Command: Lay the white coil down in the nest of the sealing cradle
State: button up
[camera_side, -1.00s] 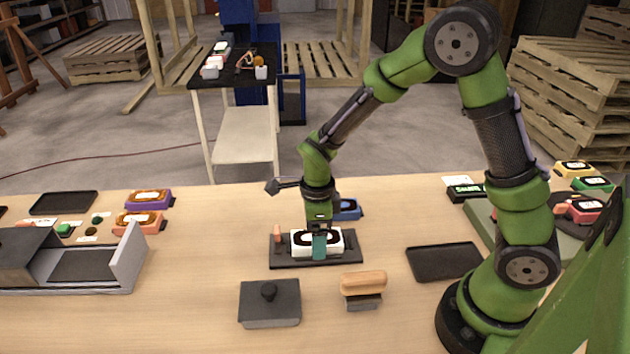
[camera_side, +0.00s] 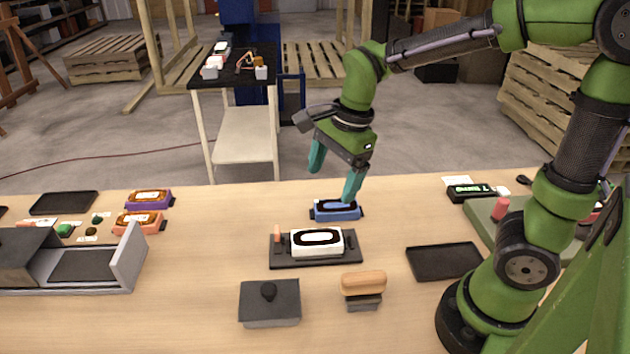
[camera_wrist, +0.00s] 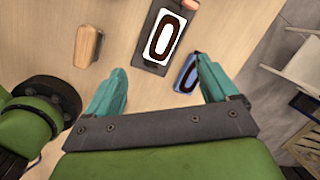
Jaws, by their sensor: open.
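The white coil (camera_side: 316,242), a white block with a dark oval ring on top, lies flat on the dark sealing cradle (camera_side: 288,262). It also shows at the top of the wrist view (camera_wrist: 151,46). The coil looks level; the nest under it is hidden. My gripper (camera_side: 336,180) is open and empty, tilted, above and behind the cradle, apart from the white coil. Its teal fingers are spread wide, and one fingertip is near the blue coil (camera_side: 336,214) behind the cradle; I cannot tell whether they touch. My gripper also shows in the wrist view (camera_wrist: 165,92).
A dark block with a knob (camera_side: 269,303) and a wooden-handled stamp (camera_side: 363,288) stand in front of the cradle. A black tray (camera_side: 444,262) lies to the right. Orange (camera_side: 139,223) and purple (camera_side: 149,198) coils and a grey fixture (camera_side: 125,262) are at left.

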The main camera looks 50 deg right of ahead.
jog(key=s+r+n+t, duration=0.5)
jog(key=s+n, duration=0.4)
jog(key=n, duration=0.7)
jog(key=shift+y, duration=0.4)
jog(key=shift+r, duration=0.15)
jog(key=shift+c, duration=0.3)
